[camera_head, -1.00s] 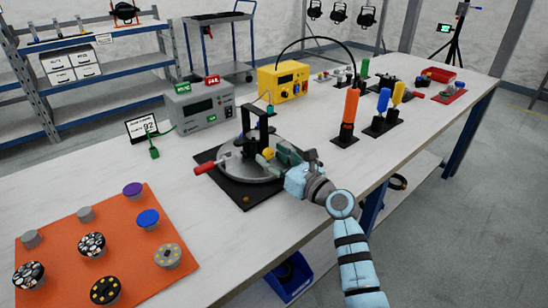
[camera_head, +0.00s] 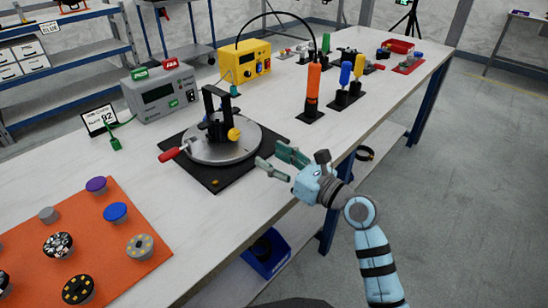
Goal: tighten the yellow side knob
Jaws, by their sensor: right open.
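The yellow side knob (camera_head: 234,135) sits on the right side of the black yoke (camera_head: 209,112), which stands on a round grey turntable (camera_head: 190,152) on a black base plate (camera_head: 238,174). A red-handled lever (camera_head: 169,154) sticks out at the left of the turntable. My right gripper (camera_head: 277,162) is open and empty at the right edge of the base plate. Its fingers point left toward the turntable, apart from the knob, with a clear gap between. My left gripper does not show.
A grey meter box (camera_head: 160,94) and a yellow box (camera_head: 245,63) stand behind. An orange mat (camera_head: 128,208) with several round pieces lies at front left. Orange (camera_head: 313,85) and blue (camera_head: 345,73) handled tools stand to the right. The table's front edge runs under my right arm.

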